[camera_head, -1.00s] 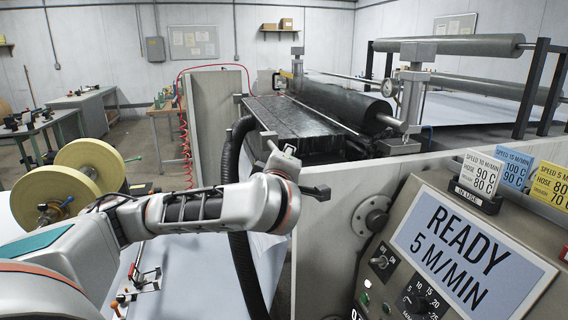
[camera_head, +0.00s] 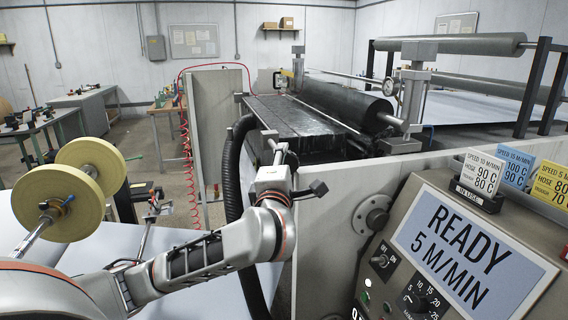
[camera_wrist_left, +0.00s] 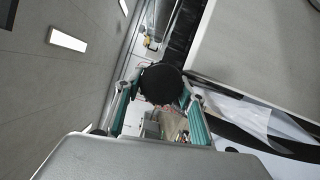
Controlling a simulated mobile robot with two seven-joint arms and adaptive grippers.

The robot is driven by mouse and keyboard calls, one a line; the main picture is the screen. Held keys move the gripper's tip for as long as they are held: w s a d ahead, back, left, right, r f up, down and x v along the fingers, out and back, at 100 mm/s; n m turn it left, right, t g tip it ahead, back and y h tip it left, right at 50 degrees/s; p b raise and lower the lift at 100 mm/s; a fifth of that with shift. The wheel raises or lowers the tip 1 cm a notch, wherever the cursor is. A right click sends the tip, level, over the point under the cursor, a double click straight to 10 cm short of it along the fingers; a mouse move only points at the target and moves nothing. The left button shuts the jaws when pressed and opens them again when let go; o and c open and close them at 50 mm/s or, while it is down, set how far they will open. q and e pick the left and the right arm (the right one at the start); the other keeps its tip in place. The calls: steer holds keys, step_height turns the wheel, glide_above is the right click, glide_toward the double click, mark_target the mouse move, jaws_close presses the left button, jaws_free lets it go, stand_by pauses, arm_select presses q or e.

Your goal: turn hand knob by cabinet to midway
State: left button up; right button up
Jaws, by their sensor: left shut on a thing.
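My left gripper (camera_head: 280,152) reaches away from me toward the machine, in front of the dark slatted bed (camera_head: 305,112). In the left wrist view my left gripper (camera_wrist_left: 159,100) has its two green-sided fingers on either side of a round black knob (camera_wrist_left: 160,84) and is shut on it. In the head view I cannot clearly make out the knob at the fingertips, and I cannot read its turn angle. My right gripper is not in view.
A grey upright panel (camera_head: 214,125) and a black corrugated hose (camera_head: 232,180) stand close left of my gripper. The control panel (camera_head: 455,250) reads READY 5 M/MIN at the right. Yellow rolls (camera_head: 62,196) are at the left. Open floor lies behind them.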

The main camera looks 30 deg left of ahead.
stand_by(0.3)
arm_select(q)
steer(key=o, duration=1.1)
steer(key=shift+o, duration=0.2)
steer(key=shift+s+d, duration=0.1)
steer(key=v, duration=0.7)
steer(key=shift+s, duration=0.15)
